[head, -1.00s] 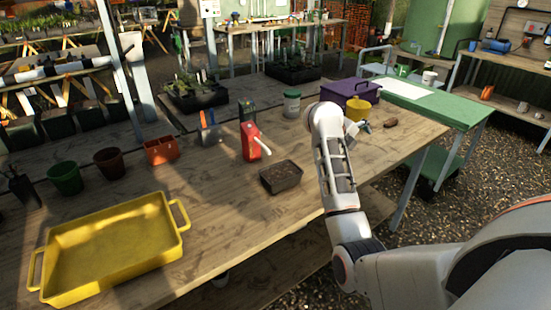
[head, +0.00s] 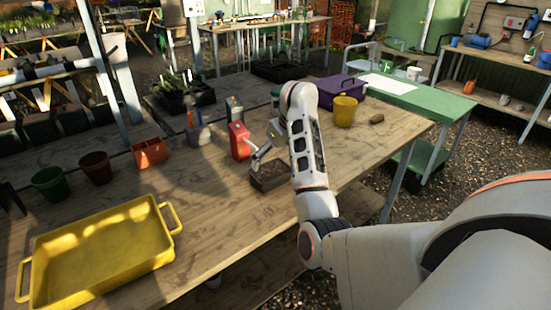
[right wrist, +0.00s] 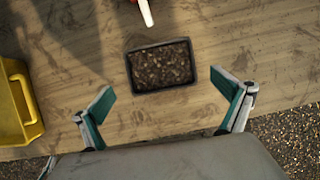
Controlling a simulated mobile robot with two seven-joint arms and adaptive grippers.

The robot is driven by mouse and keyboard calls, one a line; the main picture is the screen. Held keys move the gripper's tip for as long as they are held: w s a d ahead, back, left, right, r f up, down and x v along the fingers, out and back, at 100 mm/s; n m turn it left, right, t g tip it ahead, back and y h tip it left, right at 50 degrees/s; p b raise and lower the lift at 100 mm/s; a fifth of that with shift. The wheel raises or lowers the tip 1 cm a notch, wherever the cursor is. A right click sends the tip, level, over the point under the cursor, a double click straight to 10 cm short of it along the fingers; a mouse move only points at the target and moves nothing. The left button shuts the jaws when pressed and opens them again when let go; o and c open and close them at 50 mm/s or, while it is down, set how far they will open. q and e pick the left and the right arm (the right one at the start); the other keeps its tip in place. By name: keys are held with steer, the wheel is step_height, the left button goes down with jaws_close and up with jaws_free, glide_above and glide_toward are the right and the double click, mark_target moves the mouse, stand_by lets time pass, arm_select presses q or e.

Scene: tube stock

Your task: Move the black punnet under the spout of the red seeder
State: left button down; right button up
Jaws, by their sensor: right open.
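The black punnet (head: 268,178), filled with brown soil, stands on the wooden table in front of the red seeder (head: 239,141). It also shows in the right wrist view as a black-rimmed box (right wrist: 161,66). The seeder's white spout shows in the right wrist view (right wrist: 146,12), beyond the punnet and apart from it. My left gripper is out of view.
A yellow tray (head: 38,291) lies at the table's front left. Orange, brown and green pots stand along the left. A yellow pot (head: 345,111), a brown lump (head: 377,118) and a purple box (head: 335,87) are at the right. Bare wood lies left of the punnet.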

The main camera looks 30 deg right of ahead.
mark_target(270, 170)
steer(key=b+x, duration=0.2)
steer(key=x, duration=0.4)
steer(key=shift+f, duration=0.3)
steer(key=shift+w+f, duration=0.35)
steer(key=shift+f, duration=0.25)
steer(key=c, duration=1.1)
steer(key=shift+a, duration=0.1)
steer(key=shift+w, duration=0.1)
